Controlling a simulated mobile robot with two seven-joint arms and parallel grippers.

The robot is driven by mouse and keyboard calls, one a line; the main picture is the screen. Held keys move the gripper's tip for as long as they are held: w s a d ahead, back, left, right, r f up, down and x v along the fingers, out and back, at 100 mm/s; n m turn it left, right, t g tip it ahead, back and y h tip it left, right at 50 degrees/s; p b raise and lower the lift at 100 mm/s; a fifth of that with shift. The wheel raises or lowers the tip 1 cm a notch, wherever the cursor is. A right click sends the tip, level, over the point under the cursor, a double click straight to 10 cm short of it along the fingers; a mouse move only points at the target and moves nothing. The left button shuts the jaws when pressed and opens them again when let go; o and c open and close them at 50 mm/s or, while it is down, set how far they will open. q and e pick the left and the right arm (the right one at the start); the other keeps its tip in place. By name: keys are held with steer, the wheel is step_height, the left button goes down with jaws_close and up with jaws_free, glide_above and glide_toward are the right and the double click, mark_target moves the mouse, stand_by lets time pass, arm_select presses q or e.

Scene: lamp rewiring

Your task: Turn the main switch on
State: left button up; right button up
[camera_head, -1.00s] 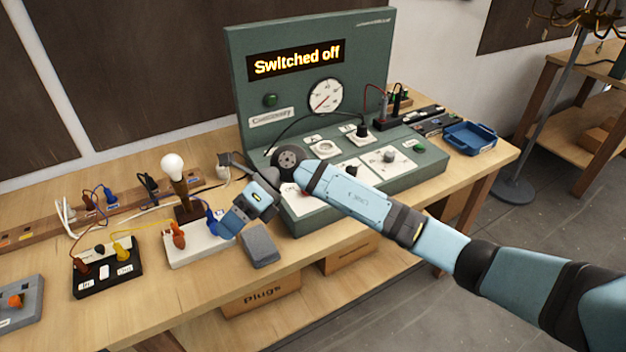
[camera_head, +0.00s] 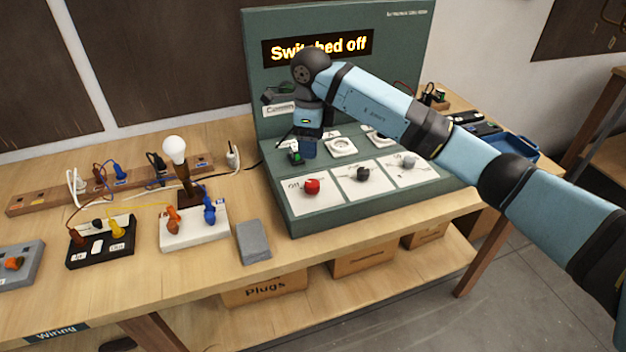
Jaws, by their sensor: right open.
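The green control console (camera_head: 283,205) stands on the bench, and its display (camera_head: 350,45) reads "Switched off", partly covered by my arm. I cannot tell for certain which control is the main switch. A red knob (camera_head: 312,187) sits on a white plate at the front left of the console, with a black knob (camera_head: 363,174) and a grey knob (camera_head: 408,161) to its right. My right gripper (camera_head: 305,156) is open and points down over the left of the console's back row, above and behind the red knob. What lies under it is hidden. My left gripper is out of view.
A lamp bulb (camera_head: 175,150) stands on a white base (camera_head: 192,240) left of the console. A grey block (camera_head: 253,242) lies between them. A black wired box (camera_head: 100,252) and a socket strip (camera_head: 40,200) are further left. A blue tray (camera_head: 522,150) is at right.

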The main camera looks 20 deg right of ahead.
mark_target(312, 182)
step_height(312, 182, down, 12)
steer(key=shift+f+p, duration=0.1)
steer(key=shift+p, duration=0.45)
steer(key=c, duration=0.9)
